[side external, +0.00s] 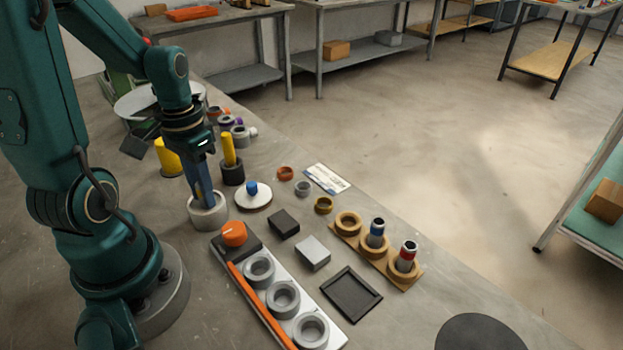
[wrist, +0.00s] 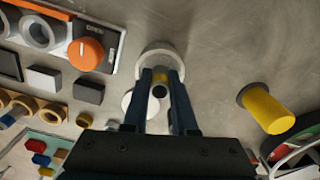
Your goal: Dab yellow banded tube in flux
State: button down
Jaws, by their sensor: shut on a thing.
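My gripper (side external: 206,196) points down into a light grey flux cup (side external: 209,217), with its blue fingers reaching the cup's mouth. In the wrist view my gripper (wrist: 161,98) is shut on the yellow banded tube (wrist: 160,91), seen end-on with a bit of yellow band showing. The cup's pale rim (wrist: 160,50) shows beyond the tube. In the side view the tube is hidden by the fingers and cup, so its depth inside cannot be told. A wooden rack (side external: 419,279) has one empty ring, a blue banded tube (side external: 376,232) and a red banded tube (side external: 406,256).
A white round lid with a blue knob (side external: 252,188) lies right of the cup. A dark pot with a yellow handle (side external: 230,160) stands behind. A fixture with grey rings and an orange knob (side external: 234,233) is in front. A black tray (side external: 351,294) lies nearby.

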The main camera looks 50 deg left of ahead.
jog(key=shift+f, duration=0.7)
dwell(0.9)
jog(key=shift+r, duration=2.9)
